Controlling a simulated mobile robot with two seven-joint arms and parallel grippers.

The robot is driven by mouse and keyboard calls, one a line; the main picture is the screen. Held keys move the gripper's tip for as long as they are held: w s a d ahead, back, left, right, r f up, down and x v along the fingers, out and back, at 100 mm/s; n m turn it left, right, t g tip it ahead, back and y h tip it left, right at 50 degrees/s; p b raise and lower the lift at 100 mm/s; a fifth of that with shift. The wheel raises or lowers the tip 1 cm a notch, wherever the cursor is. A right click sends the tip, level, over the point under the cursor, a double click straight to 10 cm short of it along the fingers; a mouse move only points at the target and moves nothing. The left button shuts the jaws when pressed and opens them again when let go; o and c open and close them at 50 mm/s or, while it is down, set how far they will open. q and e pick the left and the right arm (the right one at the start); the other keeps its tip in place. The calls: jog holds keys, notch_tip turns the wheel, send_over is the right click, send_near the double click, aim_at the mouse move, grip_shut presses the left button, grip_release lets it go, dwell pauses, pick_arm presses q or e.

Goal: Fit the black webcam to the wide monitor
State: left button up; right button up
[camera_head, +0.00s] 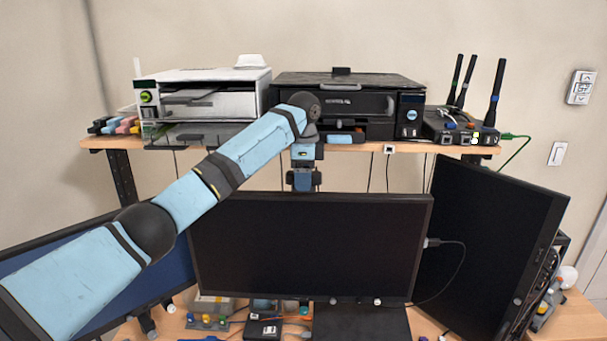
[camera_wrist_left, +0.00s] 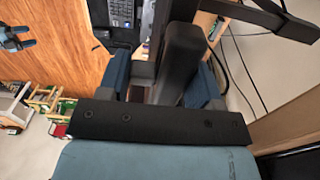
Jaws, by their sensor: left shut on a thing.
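The wide monitor (camera_head: 312,250), with a black screen, stands upright in the middle of the desk in the head view. My left gripper (camera_head: 304,180) points down at the middle of its top edge. In the left wrist view my left gripper (camera_wrist_left: 165,80) is shut on a long dark block between its blue fingers, which I take for the black webcam (camera_wrist_left: 184,58). In the head view the webcam is hidden by the gripper, and I cannot tell whether it touches the monitor.
A second monitor (camera_head: 492,245) stands angled at the right, and a dark blue screen (camera_head: 160,280) is behind my arm at the left. A shelf (camera_head: 370,147) above holds a white printer (camera_head: 200,90), a black printer (camera_head: 365,85) and a router (camera_head: 460,128). Small items crowd the desk front.

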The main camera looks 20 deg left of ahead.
pick_arm(q)
jog(key=shift+f, duration=0.2)
jog(key=shift+f, duration=1.05)
jog(key=o, duration=1.1)
jog(key=shift+c, duration=0.2)
jog(key=shift+r, duration=0.15)
